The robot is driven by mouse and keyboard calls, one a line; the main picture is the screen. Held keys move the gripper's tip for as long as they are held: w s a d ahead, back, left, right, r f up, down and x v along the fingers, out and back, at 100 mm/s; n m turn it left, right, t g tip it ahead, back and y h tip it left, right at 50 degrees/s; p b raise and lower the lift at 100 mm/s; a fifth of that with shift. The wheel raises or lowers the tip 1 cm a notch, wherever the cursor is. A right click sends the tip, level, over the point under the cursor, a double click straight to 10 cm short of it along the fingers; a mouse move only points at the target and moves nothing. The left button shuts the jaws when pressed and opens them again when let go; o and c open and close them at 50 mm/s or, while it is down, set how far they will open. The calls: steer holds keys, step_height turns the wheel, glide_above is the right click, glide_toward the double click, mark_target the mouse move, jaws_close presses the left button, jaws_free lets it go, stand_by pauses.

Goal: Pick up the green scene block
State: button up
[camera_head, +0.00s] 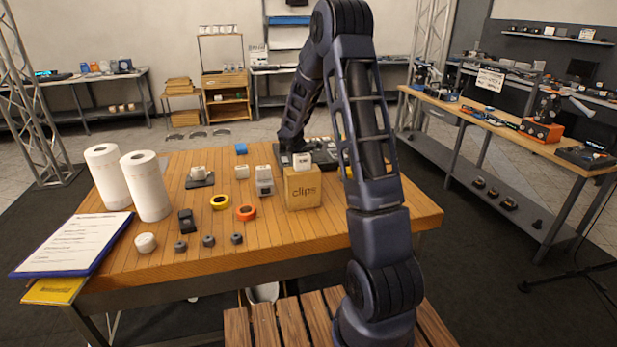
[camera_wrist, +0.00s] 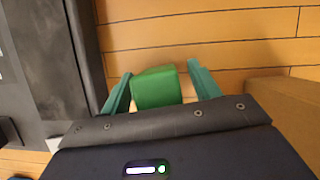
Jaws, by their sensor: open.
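The green scene block (camera_wrist: 156,87) sits on the wooden table (camera_wrist: 220,28) in the wrist view. My gripper (camera_wrist: 160,80) is open, with one green finger on each side of the block. The block lies between the fingers, close to both; I cannot tell whether either finger touches it. Part of the block's near side is hidden by the gripper body. In the head view my arm reaches down to the table's far side behind the cardboard clips box (camera_head: 302,190). The green block and the fingertips do not show there.
A dark flat device (camera_wrist: 50,60) lies left of my gripper in the wrist view. The cardboard box stands close on its right. Paper rolls (camera_head: 147,188), a yellow tape ring (camera_head: 220,202), an orange tape ring (camera_head: 246,213) and a clipboard (camera_head: 75,242) occupy the table's left part.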

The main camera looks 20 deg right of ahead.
steer(key=c, duration=1.1)
steer(key=shift+r, duration=0.1)
